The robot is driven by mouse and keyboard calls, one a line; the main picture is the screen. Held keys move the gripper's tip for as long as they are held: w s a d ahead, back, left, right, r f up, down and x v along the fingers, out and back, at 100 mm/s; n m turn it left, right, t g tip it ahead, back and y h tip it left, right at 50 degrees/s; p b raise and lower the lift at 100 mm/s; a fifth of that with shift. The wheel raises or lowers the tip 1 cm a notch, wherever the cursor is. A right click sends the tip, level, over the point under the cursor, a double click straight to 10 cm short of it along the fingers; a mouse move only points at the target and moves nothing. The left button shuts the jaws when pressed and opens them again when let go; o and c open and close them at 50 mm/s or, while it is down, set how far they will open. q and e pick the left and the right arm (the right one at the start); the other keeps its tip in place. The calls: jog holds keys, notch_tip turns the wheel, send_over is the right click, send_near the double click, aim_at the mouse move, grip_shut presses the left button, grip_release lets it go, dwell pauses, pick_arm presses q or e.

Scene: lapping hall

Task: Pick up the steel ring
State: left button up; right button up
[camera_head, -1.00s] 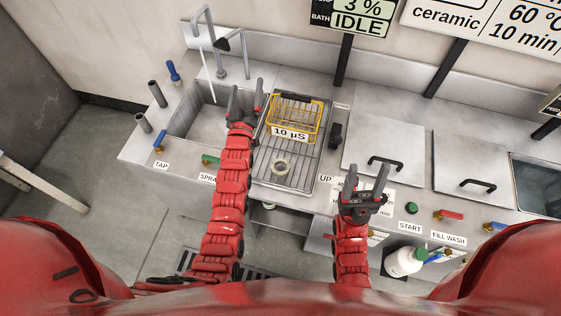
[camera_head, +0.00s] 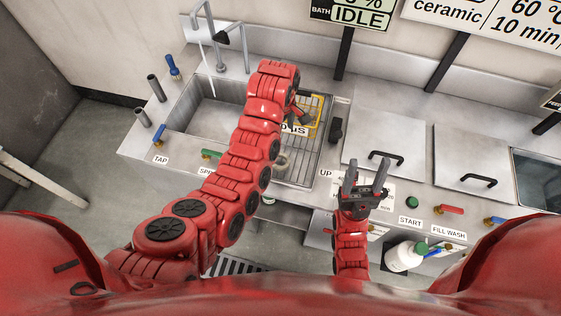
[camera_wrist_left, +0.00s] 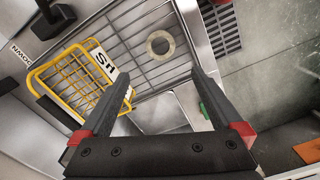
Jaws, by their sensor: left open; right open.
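The steel ring (camera_wrist_left: 149,46) lies flat on the wire drain rack (camera_wrist_left: 190,62), seen between and beyond my left fingers in the left wrist view. In the head view the ring (camera_head: 287,160) is partly hidden by my left arm. My left gripper (camera_head: 299,117) is open and empty above the rack, near the yellow wire basket (camera_head: 318,104). In the left wrist view my left gripper (camera_wrist_left: 143,62) has the basket (camera_wrist_left: 42,78) by its left finger; I cannot tell whether they touch. My right gripper (camera_head: 365,178) is open and empty over the counter's front.
The sink (camera_head: 203,113) with its tap is left of the rack. Two lidded tanks (camera_head: 383,150) stand to the right. A white bottle (camera_head: 402,257) stands at the front. Coloured valve handles line the counter's front edge.

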pick_arm(q)
jog(key=b, duration=0.9)
send_over(281, 162)
notch_tip(281, 162, down, 10)
jog(key=shift+f, duration=0.8)
notch_tip(281, 162, down, 4)
jog(key=p, duration=0.3)
jog(key=shift+s+a+r+p, duration=0.1)
jog(key=shift+s+r+p, duration=0.1)
jog(key=shift+p, duration=0.1)
jog(key=shift+w+f, duration=0.1)
jog(key=shift+f, duration=0.7)
jog(key=shift+c, duration=0.3)
jog(key=c, duration=1.4)
